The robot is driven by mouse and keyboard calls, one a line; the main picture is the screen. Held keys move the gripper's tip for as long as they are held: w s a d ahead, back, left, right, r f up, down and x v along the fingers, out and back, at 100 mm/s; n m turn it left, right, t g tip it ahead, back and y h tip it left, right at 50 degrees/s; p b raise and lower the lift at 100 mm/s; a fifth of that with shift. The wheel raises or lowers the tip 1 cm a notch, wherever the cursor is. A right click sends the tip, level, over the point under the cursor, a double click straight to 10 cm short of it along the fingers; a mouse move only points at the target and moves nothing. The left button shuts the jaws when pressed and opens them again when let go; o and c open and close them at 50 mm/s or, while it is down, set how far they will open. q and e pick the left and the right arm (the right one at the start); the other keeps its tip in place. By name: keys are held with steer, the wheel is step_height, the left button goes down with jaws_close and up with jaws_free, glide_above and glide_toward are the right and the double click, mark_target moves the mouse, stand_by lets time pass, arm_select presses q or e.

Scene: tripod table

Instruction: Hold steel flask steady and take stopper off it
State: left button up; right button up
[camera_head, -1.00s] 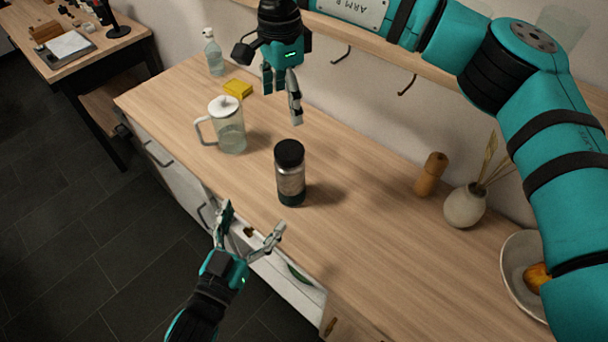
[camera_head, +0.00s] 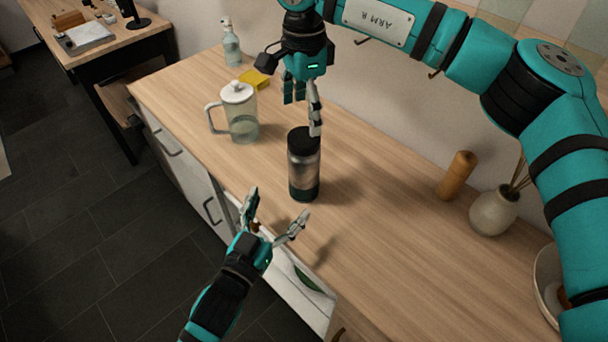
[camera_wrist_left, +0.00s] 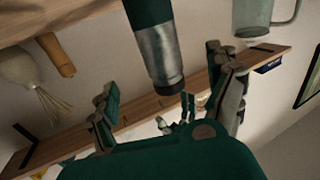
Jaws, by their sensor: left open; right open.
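The steel flask (camera_head: 304,172) stands upright on the wooden counter, with a dark green base and a black stopper (camera_head: 304,141) on top. My left gripper (camera_head: 278,208) is open and empty at the counter's front edge, just short of the flask. The left wrist view shows the flask (camera_wrist_left: 157,48) upside down in the picture, between and beyond the open fingers (camera_wrist_left: 170,95). My right gripper (camera_head: 302,118) is open above and behind the flask. One of its fingertips overlaps the stopper's upper edge in the head view; I cannot tell if they touch.
A glass pitcher with a white lid (camera_head: 241,115) stands left of the flask, with a yellow sponge (camera_head: 256,79) and a spray bottle (camera_head: 231,47) behind. A wooden mill (camera_head: 456,176), a vase (camera_head: 494,210) and a bowl (camera_head: 545,285) stand to the right. An open drawer (camera_head: 300,292) is below the front edge.

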mark_target(298, 174)
arm_select(q)
steer(key=x, duration=1.2)
steer(key=shift+w+d, duration=0.1)
steer(key=shift+w, duration=0.15)
